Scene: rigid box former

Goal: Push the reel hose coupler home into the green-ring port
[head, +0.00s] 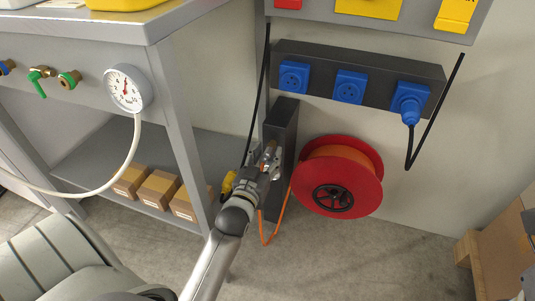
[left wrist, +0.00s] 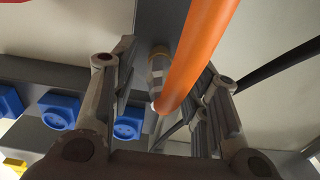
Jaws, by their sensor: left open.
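My left gripper (head: 270,158) is open in front of the dark upright bracket (head: 284,120) beside the red hose reel (head: 366,192). In the left wrist view the orange hose (left wrist: 196,48) runs between its open fingers. The metal coupler (left wrist: 157,66) at the hose's end shows there beside the hose, against the bracket; I cannot tell whether a finger touches it. In the head view the gripper mostly hides the coupler. The green-ring port (head: 68,79) is on the bench front at far left, well away from the gripper, with nothing plugged into it. My right gripper is not in view.
A green-handled valve (head: 38,84) and a pressure gauge (head: 125,89) with a white hose (head: 122,165) flank the port. The bench leg (head: 182,125) stands between port and gripper. Blue sockets (head: 350,87) and black cables are above the reel. Boxes (head: 157,188) lie on the shelf.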

